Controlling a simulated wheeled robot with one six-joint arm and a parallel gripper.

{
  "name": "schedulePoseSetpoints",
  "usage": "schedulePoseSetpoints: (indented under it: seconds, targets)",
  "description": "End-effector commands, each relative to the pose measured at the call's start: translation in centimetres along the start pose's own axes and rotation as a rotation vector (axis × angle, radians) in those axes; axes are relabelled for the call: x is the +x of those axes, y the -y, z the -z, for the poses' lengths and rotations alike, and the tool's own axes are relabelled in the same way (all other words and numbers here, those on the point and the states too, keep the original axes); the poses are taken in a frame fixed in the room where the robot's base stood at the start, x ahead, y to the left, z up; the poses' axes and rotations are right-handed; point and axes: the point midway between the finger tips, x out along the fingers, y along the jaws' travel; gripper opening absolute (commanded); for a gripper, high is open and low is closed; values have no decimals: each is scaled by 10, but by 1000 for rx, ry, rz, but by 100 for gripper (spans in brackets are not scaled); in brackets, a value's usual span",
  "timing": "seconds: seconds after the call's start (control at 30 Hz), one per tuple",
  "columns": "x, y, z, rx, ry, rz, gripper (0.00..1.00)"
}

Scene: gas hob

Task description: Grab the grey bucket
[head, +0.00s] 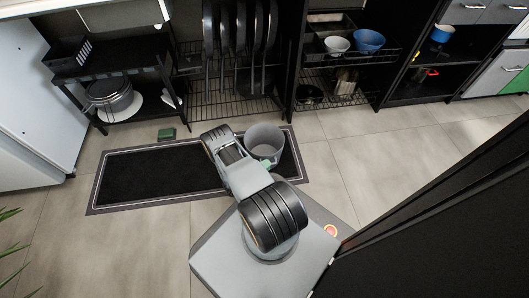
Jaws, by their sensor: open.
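The grey bucket (265,139) stands upright on the floor, on the right end of the dark mat, with its open top facing up. My arm reaches out from my base toward the mat, and its far joint is just left of the bucket in the picture. A link of my arm covers part of the bucket's lower left side. My gripper cannot be made out; it seems hidden behind or under my arm. A small pale green piece shows at the bucket's lower edge, and I cannot tell what it belongs to.
The black mat (150,177) with a grey border lies on the tiled floor. A small dark green block (167,134) lies behind it. Shelves with a pot (112,98), hanging pans (240,35) and bowls (369,40) line the back. A large dark panel (440,230) rises at right.

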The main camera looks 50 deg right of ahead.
Motion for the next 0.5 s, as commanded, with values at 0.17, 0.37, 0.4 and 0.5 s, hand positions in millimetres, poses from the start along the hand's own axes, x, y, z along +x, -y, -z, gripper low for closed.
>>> schedulePoseSetpoints:
  seconds: [0.17, 0.37, 0.4, 0.5]
  targets:
    - [12, 0, 1, -1, -1, 0, 42]
    - [12, 0, 0, 0, 1, 0, 42]
    - [12, 0, 0, 0, 0, 0, 42]
    - [12, 0, 0, 0, 0, 0, 32]
